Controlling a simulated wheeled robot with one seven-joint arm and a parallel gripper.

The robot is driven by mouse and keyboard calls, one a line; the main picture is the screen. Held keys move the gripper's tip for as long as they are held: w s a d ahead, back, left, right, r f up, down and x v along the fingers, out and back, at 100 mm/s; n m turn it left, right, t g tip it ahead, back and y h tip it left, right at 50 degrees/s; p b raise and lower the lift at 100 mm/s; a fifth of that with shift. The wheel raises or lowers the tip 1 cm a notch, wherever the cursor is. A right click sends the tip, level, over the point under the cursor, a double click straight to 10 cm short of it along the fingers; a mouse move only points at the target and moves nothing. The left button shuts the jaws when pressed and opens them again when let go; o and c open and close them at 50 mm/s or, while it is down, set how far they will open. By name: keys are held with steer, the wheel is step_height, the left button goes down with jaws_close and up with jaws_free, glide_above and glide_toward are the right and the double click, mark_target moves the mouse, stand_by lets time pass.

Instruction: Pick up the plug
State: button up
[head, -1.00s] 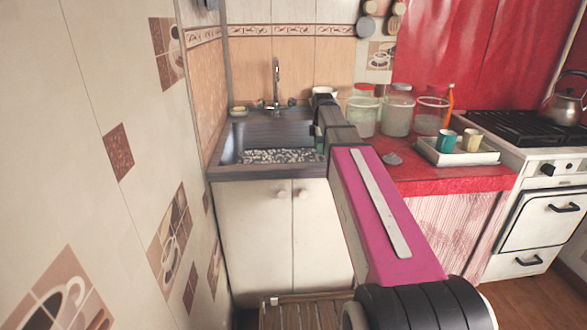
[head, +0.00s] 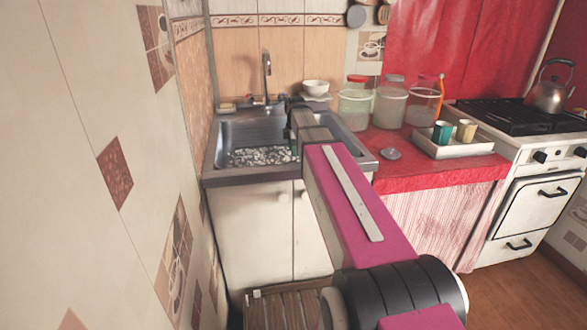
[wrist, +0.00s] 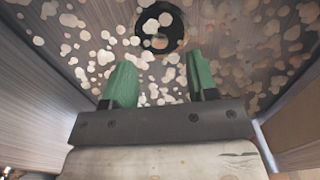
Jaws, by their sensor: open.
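A small grey disc with a raised middle, which looks like the plug (head: 391,153), lies on the red counter just right of the sink. My arm reaches over the sink (head: 230,130), and my gripper is down in the basin, mostly hidden by my arm in the head view. In the wrist view my gripper (wrist: 160,65) has two green fingers apart with nothing between them. Ahead of them are the suds-spotted basin floor and the dark round drain (wrist: 160,28). The plug does not show in the wrist view.
Glass jars (head: 355,108) stand behind the plug. A white tray (head: 455,150) with a teal cup (head: 442,132) and a yellow cup (head: 466,130) is to its right. A white bowl (head: 315,87) and faucet (head: 267,75) are behind the sink. The tiled wall (head: 100,120) is close on the left.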

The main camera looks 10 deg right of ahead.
steer(key=shift+a+f, duration=0.15)
steer(key=shift+f, duration=2.7)
jaws_close()
